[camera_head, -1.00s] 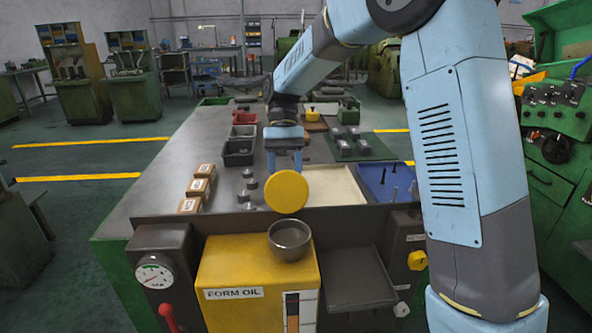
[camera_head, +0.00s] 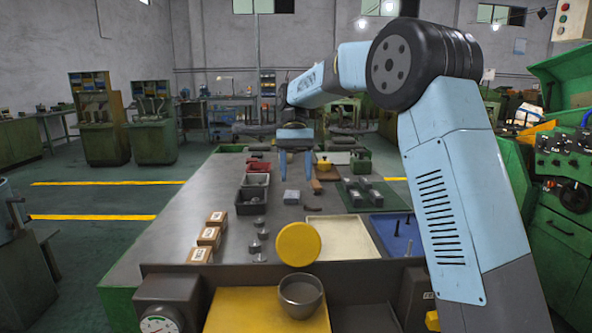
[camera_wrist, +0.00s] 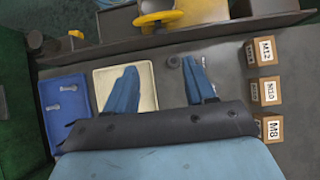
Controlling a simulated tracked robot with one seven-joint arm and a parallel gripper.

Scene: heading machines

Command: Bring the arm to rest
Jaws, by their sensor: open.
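My gripper (camera_head: 295,167) is raised over the middle of the workbench (camera_head: 185,235), pointing down, in the head view. Its two blue fingers are spread and nothing shows between them. In the wrist view the open fingers (camera_wrist: 160,88) hang above the bench, with the cream tray (camera_wrist: 112,75) behind the left finger and small metal parts (camera_wrist: 174,62) between and beyond them. My light blue arm reaches forward from the right of the head view and is clear of the bench.
A blue tray (camera_head: 391,232) holds bolts. A green machine (camera_head: 555,230) stands at the right.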

